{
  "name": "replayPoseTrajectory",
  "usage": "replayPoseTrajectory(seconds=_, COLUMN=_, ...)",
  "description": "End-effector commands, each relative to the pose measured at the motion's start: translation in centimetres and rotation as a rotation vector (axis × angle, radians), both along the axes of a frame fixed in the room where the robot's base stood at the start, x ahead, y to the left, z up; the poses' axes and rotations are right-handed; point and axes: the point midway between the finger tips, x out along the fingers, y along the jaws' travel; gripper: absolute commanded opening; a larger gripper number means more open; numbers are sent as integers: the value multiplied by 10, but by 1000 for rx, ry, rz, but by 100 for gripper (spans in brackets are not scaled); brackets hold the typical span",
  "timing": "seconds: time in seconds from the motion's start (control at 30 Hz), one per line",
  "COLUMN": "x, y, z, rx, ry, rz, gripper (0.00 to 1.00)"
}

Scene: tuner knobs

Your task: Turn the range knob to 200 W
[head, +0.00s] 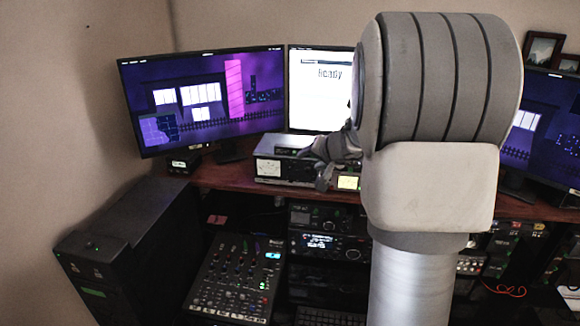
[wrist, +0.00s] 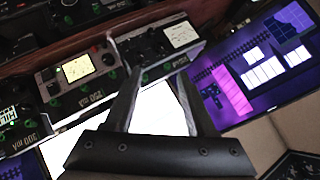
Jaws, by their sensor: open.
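My gripper (wrist: 157,74) is open and empty in the wrist view, its two dark fingers apart. In the head view my gripper (head: 322,172) is beside the tuner boxes on the desk, partly behind my arm. One box with a white meter (wrist: 182,34) lies beyond the fingertips in the wrist view; a similar box (head: 283,168) stands left of the gripper in the head view. Another box with a lit yellow meter (wrist: 78,68) has small dark knobs. Its yellow meter shows in the head view (head: 348,183). I cannot tell which knob is the range knob, nor read its setting.
Monitors stand behind the boxes: a purple one (head: 205,100) at left and a white-screened one (head: 318,88) in the middle. A mixer (head: 235,278) and radio gear (head: 328,243) are below the wooden desk edge (head: 220,181). My arm hides much of the right side.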

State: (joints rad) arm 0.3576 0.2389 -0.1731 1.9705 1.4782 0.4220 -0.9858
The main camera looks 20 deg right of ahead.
Motion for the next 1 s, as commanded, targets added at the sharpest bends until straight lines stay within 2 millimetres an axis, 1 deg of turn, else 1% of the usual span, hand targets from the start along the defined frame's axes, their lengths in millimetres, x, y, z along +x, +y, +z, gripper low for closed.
replayPoseTrajectory(seconds=0.03, x=8, y=0, z=-7, rx=2, ry=4, rz=1, gripper=55)
replayPoseTrajectory(seconds=0.1, x=18, y=0, z=-14, rx=2, ry=4, rz=1, gripper=55)
replayPoseTrajectory(seconds=0.6, x=83, y=-1, z=-60, rx=0, ry=2, rz=2, gripper=55)
replayPoseTrajectory(seconds=0.8, x=104, y=-2, z=-75, rx=1, ry=2, rz=2, gripper=55)
replayPoseTrajectory(seconds=1.0, x=115, y=-2, z=-83, rx=1, ry=0, rz=1, gripper=55)
